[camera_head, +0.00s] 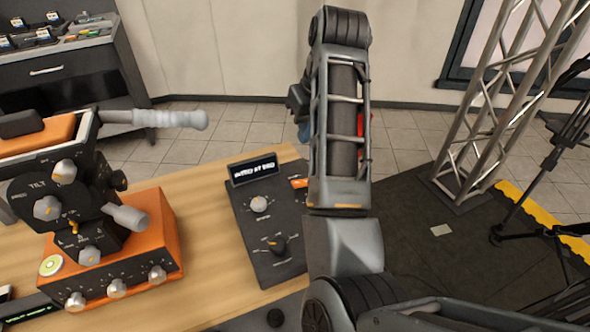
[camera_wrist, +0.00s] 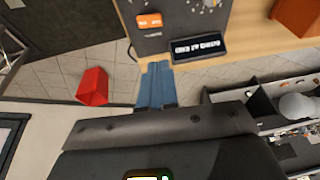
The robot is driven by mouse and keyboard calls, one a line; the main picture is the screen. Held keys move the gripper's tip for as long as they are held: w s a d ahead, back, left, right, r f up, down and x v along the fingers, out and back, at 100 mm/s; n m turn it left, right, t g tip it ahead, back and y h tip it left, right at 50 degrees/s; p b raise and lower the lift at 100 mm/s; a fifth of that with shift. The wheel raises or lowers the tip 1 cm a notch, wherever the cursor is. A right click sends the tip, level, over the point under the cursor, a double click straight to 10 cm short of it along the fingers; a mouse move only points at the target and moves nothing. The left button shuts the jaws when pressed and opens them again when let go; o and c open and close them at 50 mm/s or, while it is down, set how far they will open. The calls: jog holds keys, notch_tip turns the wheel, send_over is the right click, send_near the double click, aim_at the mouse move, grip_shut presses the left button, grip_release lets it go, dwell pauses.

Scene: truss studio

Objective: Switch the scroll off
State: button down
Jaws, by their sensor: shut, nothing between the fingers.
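A dark control panel (camera_head: 254,226) lies on the wooden table, partly hidden by my arm. A small black display (camera_head: 254,169) with lit white text stands at its far edge; I cannot read the text surely. An orange switch (camera_head: 299,183) shows beside the display, partly covered by my arm. The wrist view shows the orange switch (camera_wrist: 150,21) and the display (camera_wrist: 199,48) from the other side. My gripper (camera_wrist: 158,66), with blue fingers, is shut and empty, and appears just off the panel's display-side edge. In the head view its fingers (camera_head: 303,131) are mostly hidden behind my arm.
The panel has a light knob (camera_head: 260,204) and a dark knob (camera_head: 277,245). An orange device with a tilt head (camera_head: 115,240) stands on the table at left, its handle (camera_head: 170,118) sticking out. A metal truss (camera_head: 510,90) and a tripod (camera_head: 560,150) stand at right.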

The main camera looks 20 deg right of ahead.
aim_at(294, 182)
jog(key=x, duration=0.4)
jog(key=b+x, duration=0.1)
jog(key=x, duration=0.4)
jog(key=s+b+x, duration=0.1)
jog(key=x, duration=0.3)
jog(key=shift+w+a+f, duration=0.1)
jog(key=shift+a+f, duration=0.25)
jog(key=shift+f, duration=0.15)
